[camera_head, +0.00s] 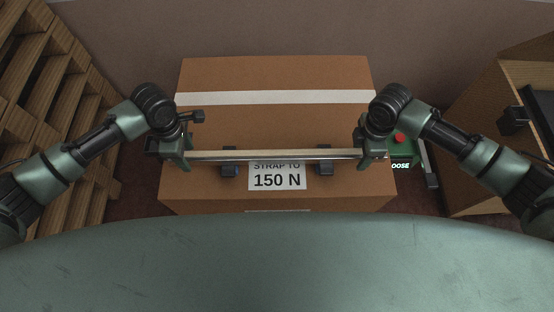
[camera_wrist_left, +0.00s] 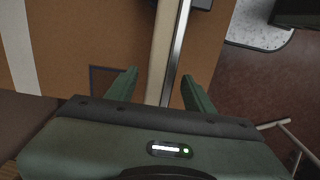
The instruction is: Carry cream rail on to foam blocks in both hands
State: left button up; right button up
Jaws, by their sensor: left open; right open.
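The cream rail (camera_head: 275,155) runs level from left to right across the cardboard box, with a metallic strip along its near edge. It crosses over two dark foam blocks, a left one (camera_head: 230,170) and a right one (camera_head: 325,168); contact with them is hard to judge. My left gripper (camera_head: 172,155) is open at the rail's left end. In the left wrist view, the rail (camera_wrist_left: 162,45) passes between the spread fingers (camera_wrist_left: 160,92), with gaps beside it. My right gripper (camera_head: 372,153) is open around the rail's right end, its fingers partly hidden.
The large cardboard box (camera_head: 275,75) has a white strip (camera_head: 275,97) and a "150 N" label (camera_head: 277,178). A green unit with a red button (camera_head: 400,138) is beside my right gripper. Wooden slatted racking (camera_head: 60,100) stands left, a wooden cabinet (camera_head: 480,170) right.

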jog(key=shift+r, duration=0.15)
pick_arm(q)
notch_tip(320, 180, up, 11)
jog(key=shift+f, duration=0.15)
pick_arm(e)
notch_tip(320, 180, up, 12)
dwell(0.7)
